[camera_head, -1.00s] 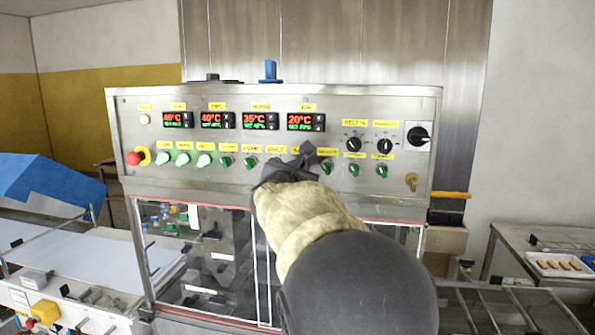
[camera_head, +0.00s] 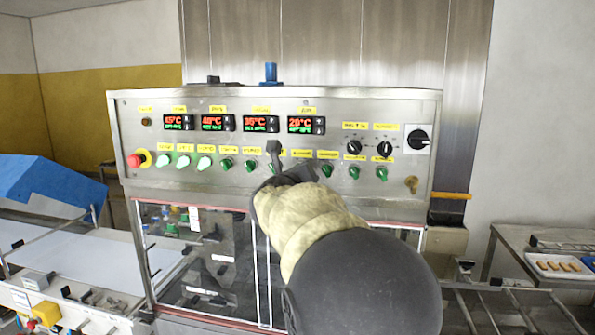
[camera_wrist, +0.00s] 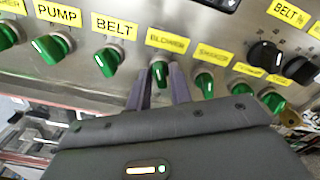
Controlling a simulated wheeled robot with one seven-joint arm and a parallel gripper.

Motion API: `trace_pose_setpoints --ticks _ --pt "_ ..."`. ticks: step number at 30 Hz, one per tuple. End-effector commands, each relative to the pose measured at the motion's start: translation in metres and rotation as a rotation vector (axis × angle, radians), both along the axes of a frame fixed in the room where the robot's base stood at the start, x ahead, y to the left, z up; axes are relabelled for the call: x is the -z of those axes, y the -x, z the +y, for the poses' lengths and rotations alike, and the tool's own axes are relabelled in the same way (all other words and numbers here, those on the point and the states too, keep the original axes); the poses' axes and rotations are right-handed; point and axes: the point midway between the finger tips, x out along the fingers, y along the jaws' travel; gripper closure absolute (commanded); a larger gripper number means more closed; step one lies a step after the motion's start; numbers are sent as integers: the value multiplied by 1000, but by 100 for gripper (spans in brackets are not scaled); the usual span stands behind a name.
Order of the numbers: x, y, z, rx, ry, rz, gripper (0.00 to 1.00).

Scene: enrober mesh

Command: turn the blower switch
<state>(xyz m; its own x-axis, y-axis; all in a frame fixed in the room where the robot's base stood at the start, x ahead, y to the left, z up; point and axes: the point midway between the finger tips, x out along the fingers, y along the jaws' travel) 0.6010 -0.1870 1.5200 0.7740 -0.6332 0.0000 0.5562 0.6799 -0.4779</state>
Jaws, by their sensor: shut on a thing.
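The blower switch (camera_wrist: 160,74) is a green knob with a pale pointer line, under a yellow label reading BLOWER in the wrist view. My gripper (camera_wrist: 162,82) has its two dark fingers on either side of this knob, shut on it. The pointer line looks roughly upright in the tilted wrist picture. In the head view my gripper (camera_head: 276,160) reaches the row of green knobs on the steel control panel (camera_head: 375,112). There its fingers and wrist hide the blower switch.
The green BELT knob (camera_wrist: 108,60) is close left of my fingers, and another green knob (camera_wrist: 205,84) is close right. A red stop button (camera_head: 134,160) is at the panel's left. Black selector knobs (camera_head: 385,149) are at the right.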

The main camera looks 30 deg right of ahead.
Motion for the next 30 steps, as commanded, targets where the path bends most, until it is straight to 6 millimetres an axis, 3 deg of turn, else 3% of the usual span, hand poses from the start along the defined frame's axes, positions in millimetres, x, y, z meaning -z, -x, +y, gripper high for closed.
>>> trace_pose_setpoints --ticks 16,17,18,30 --pt "1 0 0 -2 33 28 100" --pt "1 0 0 -2 32 27 77" --pt "1 0 1 -2 32 27 69" --pt "0 3 3 -1 30 24 67"
